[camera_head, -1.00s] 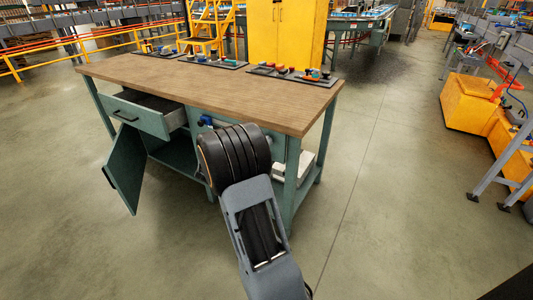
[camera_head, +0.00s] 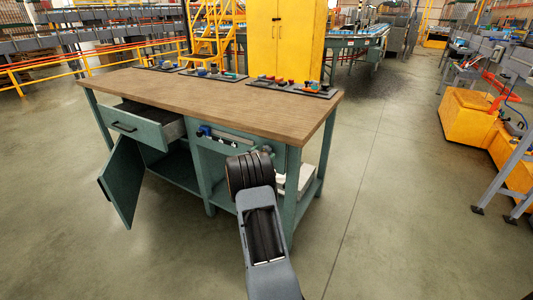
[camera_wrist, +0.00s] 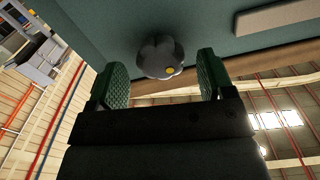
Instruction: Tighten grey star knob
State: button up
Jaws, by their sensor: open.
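The grey star knob (camera_wrist: 160,56) shows in the wrist view, mounted on a green panel (camera_wrist: 100,20) of the workbench. It is lobed and has a small yellow dot near its lower right. My gripper (camera_wrist: 158,75) is open, with one green ribbed finger on each side of the knob and a gap to both. I cannot tell whether the fingertips reach fully around it in depth. In the head view my arm covers that part of the bench, and neither the knob nor the gripper can be made out.
The workbench has a wooden top (camera_head: 200,95) with several small parts on dark trays along its back. A drawer (camera_head: 135,124) stands pulled out and a cabinet door (camera_head: 122,182) hangs open at left.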

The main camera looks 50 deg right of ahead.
jog(key=shift+x, duration=1.45)
jog(key=c, duration=0.9)
